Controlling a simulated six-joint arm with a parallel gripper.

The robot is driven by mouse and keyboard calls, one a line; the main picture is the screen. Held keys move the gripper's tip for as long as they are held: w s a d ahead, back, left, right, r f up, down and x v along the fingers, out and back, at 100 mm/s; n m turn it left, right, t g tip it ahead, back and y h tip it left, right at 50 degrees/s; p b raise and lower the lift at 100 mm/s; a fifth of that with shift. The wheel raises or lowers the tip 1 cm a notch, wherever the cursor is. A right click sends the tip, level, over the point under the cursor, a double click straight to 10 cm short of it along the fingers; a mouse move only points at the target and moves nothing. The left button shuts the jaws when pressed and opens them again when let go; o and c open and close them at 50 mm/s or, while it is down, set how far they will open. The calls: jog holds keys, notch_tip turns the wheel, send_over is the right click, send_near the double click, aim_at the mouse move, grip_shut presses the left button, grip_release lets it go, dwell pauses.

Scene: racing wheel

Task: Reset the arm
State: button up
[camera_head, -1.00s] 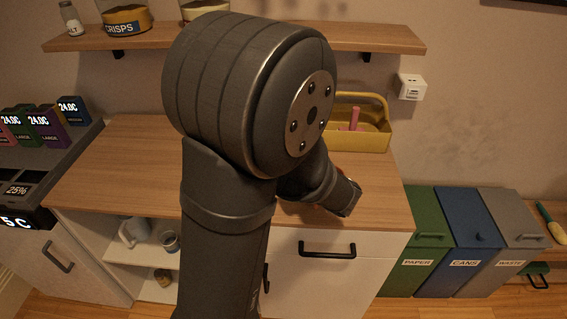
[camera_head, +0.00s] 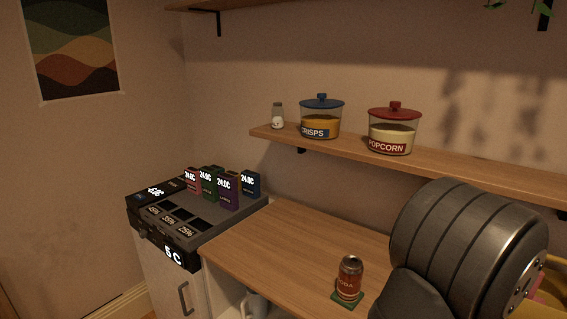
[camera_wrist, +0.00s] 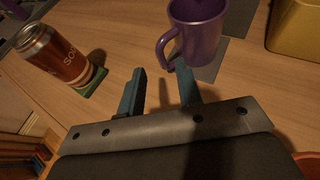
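My gripper (camera_wrist: 160,80) shows in the wrist view with its two blue-grey fingers apart and nothing between them. It is over the wooden counter. A purple mug (camera_wrist: 200,30) stands just beyond the fingertips, its handle toward the right finger; I cannot tell whether they touch. In the head view my dark arm fills the lower right and the gripper is out of frame.
A soda can (camera_head: 349,279) stands on a green coaster (camera_head: 347,299); the can also shows in the wrist view (camera_wrist: 58,55). A yellow container (camera_wrist: 296,30) is at the upper right there. A shelf (camera_head: 440,163) holds jars. A battery-like rack (camera_head: 180,220) is at left.

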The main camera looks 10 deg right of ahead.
jog(key=x, duration=0.5)
jog(key=shift+f, duration=0.1)
jog(key=shift+s+r, duration=0.2)
jog(key=shift+r, duration=0.9)
